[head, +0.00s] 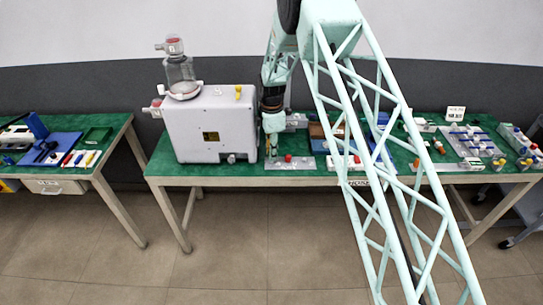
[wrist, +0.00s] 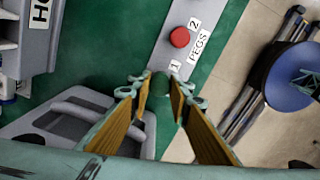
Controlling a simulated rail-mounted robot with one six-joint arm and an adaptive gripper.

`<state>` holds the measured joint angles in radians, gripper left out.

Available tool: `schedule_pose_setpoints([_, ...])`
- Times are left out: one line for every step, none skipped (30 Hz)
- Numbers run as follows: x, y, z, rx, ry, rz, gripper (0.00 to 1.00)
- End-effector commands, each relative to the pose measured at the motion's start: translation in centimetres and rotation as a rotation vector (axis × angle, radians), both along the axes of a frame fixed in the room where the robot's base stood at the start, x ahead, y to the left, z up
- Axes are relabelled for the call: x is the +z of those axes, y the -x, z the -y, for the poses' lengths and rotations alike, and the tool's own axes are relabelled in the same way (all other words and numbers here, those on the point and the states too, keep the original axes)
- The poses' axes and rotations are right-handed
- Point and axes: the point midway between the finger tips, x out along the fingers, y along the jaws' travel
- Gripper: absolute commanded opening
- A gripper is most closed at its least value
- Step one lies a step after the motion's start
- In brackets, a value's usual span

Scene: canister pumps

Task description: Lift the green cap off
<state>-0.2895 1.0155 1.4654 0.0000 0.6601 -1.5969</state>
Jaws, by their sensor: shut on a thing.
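My gripper (wrist: 160,92) points down at the grey strip marked PEGS (wrist: 204,10). Its two fingers are closed around the green cap (wrist: 160,83), which shows as a small dark green round piece between the fingertips. The cap is beside label 1 at the strip's lower end; whether it sits on the strip or is clear of it I cannot tell. A red cap (wrist: 180,37) stands by label 2. In the head view, my gripper (head: 272,148) is low over the table, just right of the big grey machine, and the green cap cannot be made out there.
The grey machine (head: 212,128) with a clear canister (head: 181,75) stands close left of my gripper. A grey tray-like piece with a handle (wrist: 85,112) lies beside the fingers. The green table (head: 225,171) carries several more parts to the right. The floor in front is clear.

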Motion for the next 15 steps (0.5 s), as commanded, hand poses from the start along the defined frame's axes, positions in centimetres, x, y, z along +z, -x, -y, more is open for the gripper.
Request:
schedule_pose_setpoints([0.3, 0.0, 0.0, 0.0, 0.0, 0.0, 0.12])
schedule_pose_setpoints([0.5, 0.0, 0.0, 0.0, 0.0, 0.0, 0.12])
schedule_pose_setpoints([0.8, 0.0, 0.0, 0.0, 0.0, 0.0, 0.12])
schedule_pose_setpoints([1.0, 0.0, 0.0, 0.0, 0.0, 0.0, 0.12])
schedule_pose_setpoints([1.3, 0.0, 0.0, 0.0, 0.0, 0.0, 0.12])
schedule_pose_setpoints([1.7, 0.0, 0.0, 0.0, 0.0, 0.0, 0.12])
schedule_pose_setpoints([1.8, 0.1, 0.0, 0.0, 0.0, 0.0, 0.12])
schedule_pose_setpoints([1.7, 0.4, 0.2, 0.0, 0.001, -0.002, 0.12])
schedule_pose_setpoints([1.8, 0.6, 0.3, 0.0, 0.0, -0.001, 0.12])
schedule_pose_setpoints([1.8, 0.9, 0.4, 0.0, 0.0, -0.001, 0.12])
schedule_pose_setpoints([1.8, 1.1, 0.5, 0.0, 0.0, -0.001, 0.12])
schedule_pose_setpoints([1.8, 1.4, 0.6, 0.0, 0.0, -0.001, 0.12])
schedule_pose_setpoints([1.8, 1.7, 0.7, 0.0, 0.0, -0.001, 0.12])
schedule_pose_setpoints([1.8, 2.0, 0.9, 0.0, 0.001, -0.002, 0.12])
schedule_pose_setpoints([1.9, 2.5, 1.1, 0.0, 0.001, -0.002, 0.12])
